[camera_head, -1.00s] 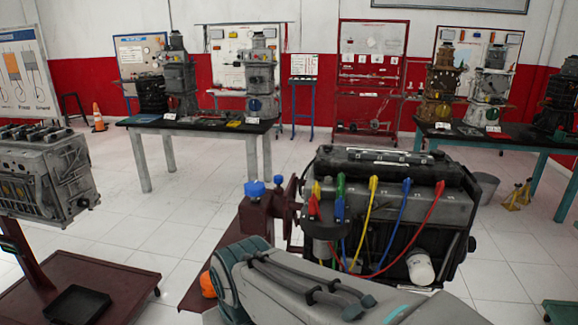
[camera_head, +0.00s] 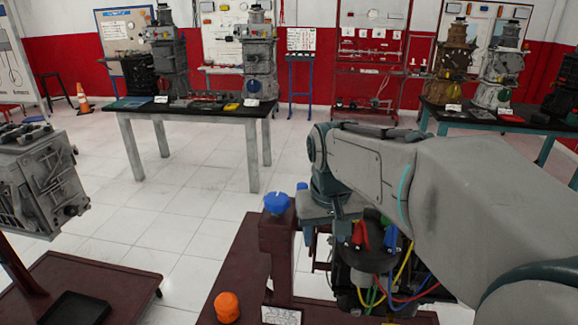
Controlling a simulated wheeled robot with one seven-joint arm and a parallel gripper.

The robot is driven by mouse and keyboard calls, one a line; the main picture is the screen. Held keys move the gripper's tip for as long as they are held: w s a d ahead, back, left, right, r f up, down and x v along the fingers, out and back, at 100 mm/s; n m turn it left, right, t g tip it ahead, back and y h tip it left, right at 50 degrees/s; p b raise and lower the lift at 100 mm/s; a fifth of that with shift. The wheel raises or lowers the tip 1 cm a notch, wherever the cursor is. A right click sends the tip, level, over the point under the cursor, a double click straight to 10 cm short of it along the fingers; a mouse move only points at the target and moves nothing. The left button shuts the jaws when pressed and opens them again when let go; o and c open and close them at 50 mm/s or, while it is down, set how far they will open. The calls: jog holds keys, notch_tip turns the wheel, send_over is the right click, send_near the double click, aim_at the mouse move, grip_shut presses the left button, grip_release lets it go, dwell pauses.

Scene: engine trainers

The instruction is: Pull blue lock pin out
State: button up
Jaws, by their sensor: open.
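A blue lock pin knob (camera_head: 277,202) sits on top of the maroon engine stand post (camera_head: 276,235). A second, smaller blue knob (camera_head: 302,186) shows just behind it to the right. My gripper (camera_head: 325,232) hangs pointing down to the right of the blue knobs, in front of the engine. It is open, apart from the larger knob, and its fingertips are hard to make out. My arm comes in from the right and hides most of the engine (camera_head: 385,262). I cannot tell what lies between the fingers.
An orange knob (camera_head: 228,307) is on the stand's base at the lower front. Red, yellow and blue cables hang by the engine below my arm. A grey engine (camera_head: 35,180) stands at the left. The white tiled floor between is clear.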

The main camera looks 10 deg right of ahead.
jog(key=w+r+g+p, duration=0.1)
jog(key=w+r+p, duration=0.1)
jog(key=w+r, duration=0.35)
jog(key=w+r+p, duration=0.1)
jog(key=w+r, duration=0.1)
jog(key=w, duration=0.6)
jog(key=r+g+p, duration=0.1)
jog(key=p, duration=0.2)
send_over(302, 184)
jog(key=shift+m, duration=0.3)
notch_tip(302, 184, down, 13)
jog(key=shift+f, duration=0.1)
grip_shut()
jog(key=shift+w+r+p, duration=0.1)
jog(key=shift+r+p, duration=1.6)
jog(key=shift+r, duration=0.6)
